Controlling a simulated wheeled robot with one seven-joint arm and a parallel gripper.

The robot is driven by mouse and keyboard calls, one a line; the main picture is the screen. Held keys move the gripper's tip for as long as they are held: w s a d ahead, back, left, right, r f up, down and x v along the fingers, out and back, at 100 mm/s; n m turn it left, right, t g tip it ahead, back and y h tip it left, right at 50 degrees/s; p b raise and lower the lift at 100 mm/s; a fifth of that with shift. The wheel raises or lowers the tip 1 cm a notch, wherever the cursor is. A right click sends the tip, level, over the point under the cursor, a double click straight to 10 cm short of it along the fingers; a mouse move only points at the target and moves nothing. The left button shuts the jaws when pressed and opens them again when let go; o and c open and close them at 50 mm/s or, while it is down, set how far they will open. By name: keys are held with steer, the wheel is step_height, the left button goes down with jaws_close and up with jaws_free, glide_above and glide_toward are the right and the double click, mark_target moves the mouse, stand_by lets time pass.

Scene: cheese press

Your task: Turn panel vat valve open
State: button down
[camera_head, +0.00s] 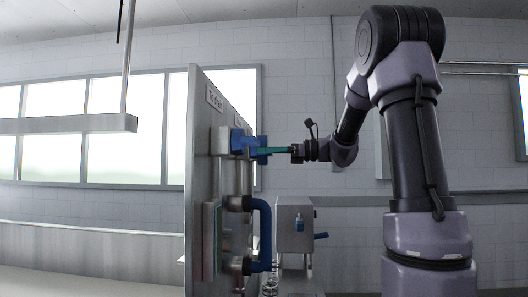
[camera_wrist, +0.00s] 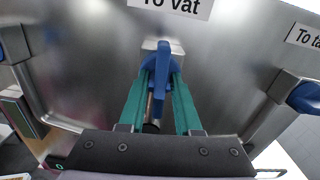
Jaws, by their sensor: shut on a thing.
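The grey metal panel (camera_wrist: 95,60) fills most of the wrist view, and it shows edge-on in the head view (camera_head: 195,150). Under the "To vat" label (camera_wrist: 172,6) is the vat valve's blue handle (camera_wrist: 162,68), pointing roughly down in the wrist view. My gripper (camera_wrist: 160,85) has green fingers, one on each side of this handle, and is shut on it. In the head view my gripper (camera_head: 270,151) reaches the panel from the right at the height of the upper blue valves. The lower part of the handle is partly hidden between the fingers.
Other blue valve handles sit at the left (camera_wrist: 14,44) and right (camera_wrist: 304,97) of the wrist view, near the gripper.

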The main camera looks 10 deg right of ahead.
steer(key=shift+m, duration=0.6)
steer(key=c, duration=0.9)
jaws_free()
steer(key=shift+o, duration=0.2)
steer(key=shift+d, duration=0.15)
steer(key=v, duration=1)
steer(key=shift+d, duration=0.25)
steer(key=shift+s, duration=0.1)
